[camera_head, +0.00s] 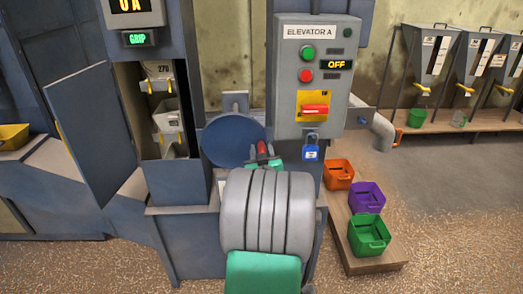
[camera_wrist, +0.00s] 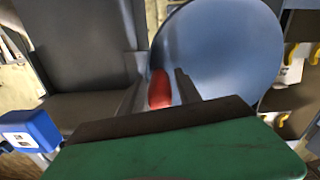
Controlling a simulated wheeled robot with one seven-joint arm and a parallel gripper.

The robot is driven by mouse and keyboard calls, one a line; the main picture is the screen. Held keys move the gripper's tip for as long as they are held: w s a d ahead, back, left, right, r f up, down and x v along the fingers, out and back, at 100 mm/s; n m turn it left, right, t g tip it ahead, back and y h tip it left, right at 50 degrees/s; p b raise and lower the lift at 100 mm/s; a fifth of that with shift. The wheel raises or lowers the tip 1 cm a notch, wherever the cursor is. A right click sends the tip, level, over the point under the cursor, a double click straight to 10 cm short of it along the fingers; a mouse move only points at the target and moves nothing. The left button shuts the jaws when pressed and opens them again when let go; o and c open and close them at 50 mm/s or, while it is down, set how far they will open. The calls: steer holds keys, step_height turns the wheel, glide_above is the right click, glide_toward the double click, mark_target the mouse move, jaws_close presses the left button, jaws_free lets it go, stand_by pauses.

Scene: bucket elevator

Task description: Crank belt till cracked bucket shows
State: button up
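The blue round crank wheel (camera_head: 226,140) stands on the elevator housing, with a red crank handle (camera_head: 262,148) at its right. The handle also shows in the wrist view (camera_wrist: 160,88). My gripper (camera_head: 263,158) has its fingers on both sides of the handle and looks shut on it. Left of the wheel, the open hatch shows a pale upper bucket (camera_head: 160,76) on yellow fittings and a lower bucket (camera_head: 168,119). The lower one has a dark patch; I cannot tell whether it is a crack. A green display (camera_head: 138,39) reads "GRIP".
The control box (camera_head: 290,105) labelled ELEVATOR A reads OFF, with a red switch (camera_head: 315,110) and a blue padlock (camera_head: 311,153). The hatch door (camera_head: 92,130) hangs open at left. Orange (camera_head: 338,174), purple (camera_head: 366,197) and green (camera_head: 368,235) bins stand on a platform at right.

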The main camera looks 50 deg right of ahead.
jaws_close()
stand_by(1.1)
